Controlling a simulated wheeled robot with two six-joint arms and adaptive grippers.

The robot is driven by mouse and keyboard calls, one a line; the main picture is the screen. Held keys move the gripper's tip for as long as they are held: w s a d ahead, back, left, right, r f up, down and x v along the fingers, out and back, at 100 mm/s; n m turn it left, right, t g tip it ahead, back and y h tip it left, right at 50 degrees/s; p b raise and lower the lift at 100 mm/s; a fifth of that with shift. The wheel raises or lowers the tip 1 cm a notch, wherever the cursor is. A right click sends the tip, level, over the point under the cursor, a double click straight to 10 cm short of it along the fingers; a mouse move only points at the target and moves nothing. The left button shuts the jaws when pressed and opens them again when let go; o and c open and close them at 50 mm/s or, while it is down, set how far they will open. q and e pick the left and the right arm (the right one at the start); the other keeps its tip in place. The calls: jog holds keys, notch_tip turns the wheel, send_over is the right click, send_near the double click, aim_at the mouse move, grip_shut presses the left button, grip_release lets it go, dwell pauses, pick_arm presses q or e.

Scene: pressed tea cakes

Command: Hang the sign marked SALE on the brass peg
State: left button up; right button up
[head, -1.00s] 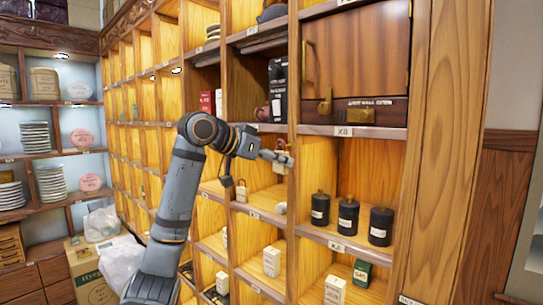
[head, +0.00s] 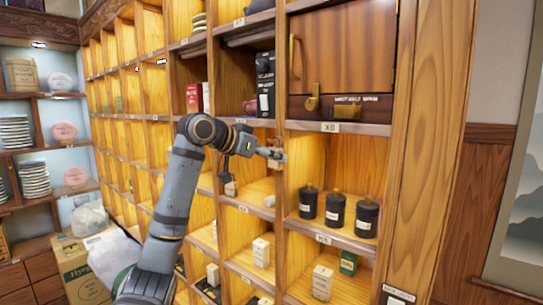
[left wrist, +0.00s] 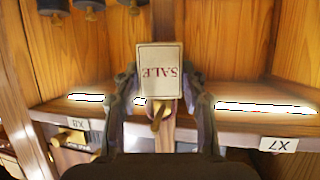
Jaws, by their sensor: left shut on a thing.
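My left gripper (head: 273,154) is shut on the small cream sign (left wrist: 160,72) marked SALE in red. In the left wrist view the sign sits between the two fingers (left wrist: 165,100), its lettering inverted like the shelf labels, so it hangs upright. A brass piece (left wrist: 157,114) shows at the sign's top edge, in front of the shelf post; I cannot tell whether it is the peg or part of the sign, nor whether they touch. In the head view the sign is small and partly hidden by the gripper. My right gripper is not in view.
Black lidded jars (head: 335,210) stand in the cubby right of the gripper. A wooden door with a brass latch (head: 313,97) is above. Shelf edges and posts are close around the gripper.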

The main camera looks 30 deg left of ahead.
pick_arm(q)
jog(key=o, duration=1.9)
jog(key=shift+s, duration=0.1)
jog(key=shift+b+v, duration=0.9)
jog(key=shift+v, duration=2.55)
